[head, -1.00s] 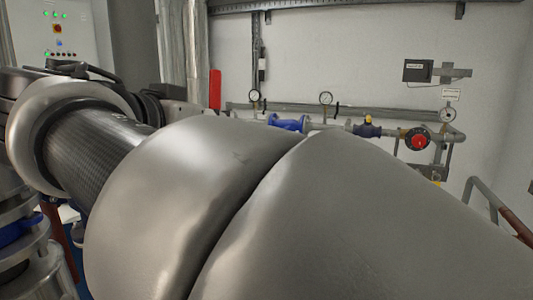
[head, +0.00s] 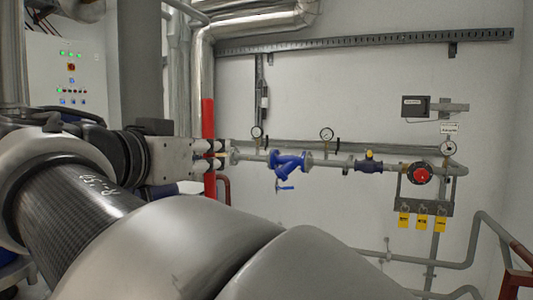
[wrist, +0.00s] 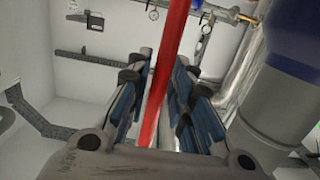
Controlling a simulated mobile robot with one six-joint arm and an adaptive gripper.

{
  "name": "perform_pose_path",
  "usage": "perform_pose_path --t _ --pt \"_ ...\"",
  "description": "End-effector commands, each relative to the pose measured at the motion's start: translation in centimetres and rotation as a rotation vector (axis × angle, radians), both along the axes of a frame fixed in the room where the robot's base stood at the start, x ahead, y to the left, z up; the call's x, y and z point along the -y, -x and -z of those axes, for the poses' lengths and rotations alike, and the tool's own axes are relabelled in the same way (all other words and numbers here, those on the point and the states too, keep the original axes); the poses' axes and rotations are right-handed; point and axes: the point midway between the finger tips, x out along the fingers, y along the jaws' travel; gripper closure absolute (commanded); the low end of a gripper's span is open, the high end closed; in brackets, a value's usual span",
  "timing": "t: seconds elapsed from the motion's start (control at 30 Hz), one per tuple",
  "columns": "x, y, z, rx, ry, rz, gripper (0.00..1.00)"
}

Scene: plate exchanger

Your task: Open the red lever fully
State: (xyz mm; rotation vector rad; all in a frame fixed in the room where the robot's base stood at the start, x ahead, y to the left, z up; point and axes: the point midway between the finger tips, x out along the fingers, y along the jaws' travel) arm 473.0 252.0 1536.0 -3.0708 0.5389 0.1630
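The red lever (head: 208,117) shows in the head view as an upright red bar left of the pipework. My gripper (head: 222,155) reaches across it from the left, with dark-tipped fingers one above the other. In the wrist view the red lever (wrist: 168,60) runs lengthwise between the two blue-padded fingers of my gripper (wrist: 168,80). The fingers stand apart, with narrow light gaps beside the lever, so the gripper looks open around it. The lever's lower end is partly hidden by my gripper, and I cannot tell whether any finger touches it.
A pipe with a blue valve (head: 290,163), gauges and a red round knob (head: 421,173) runs along the wall to the right. Yellow tags (head: 422,221) hang below the knob. A silver pipe (head: 203,70) rises behind the lever. A control cabinet (head: 68,70) stands at left.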

Motion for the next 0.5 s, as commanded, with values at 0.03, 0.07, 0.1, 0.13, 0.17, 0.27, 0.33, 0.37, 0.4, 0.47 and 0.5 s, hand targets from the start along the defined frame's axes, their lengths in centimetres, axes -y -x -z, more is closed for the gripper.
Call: perform_pose_path --t 0.03,0.07,0.1,0.13,0.17,0.27,0.33,0.37,0.4,0.47,0.5 --pt "0.00 -0.01 0.02 0.000 0.000 0.000 0.73" --pt "0.01 -0.02 0.03 0.000 0.000 0.000 0.71" --pt "0.01 -0.02 0.04 0.000 0.000 0.000 0.68" --pt "0.01 -0.02 0.04 0.000 0.001 0.000 0.66" --pt "0.01 -0.03 0.05 -0.001 0.001 0.001 0.66" --pt "0.01 -0.04 0.06 -0.001 0.001 0.001 0.66" --pt "0.01 -0.04 0.07 -0.001 0.001 0.001 0.66" --pt "0.01 -0.04 0.07 -0.001 0.001 0.001 0.66" --pt "0.01 -0.04 0.07 -0.001 0.001 0.001 0.66" --pt "0.02 -0.05 0.00 -0.001 0.001 0.001 0.66" --pt "0.00 -0.06 -0.15 -0.001 0.000 0.001 0.66"
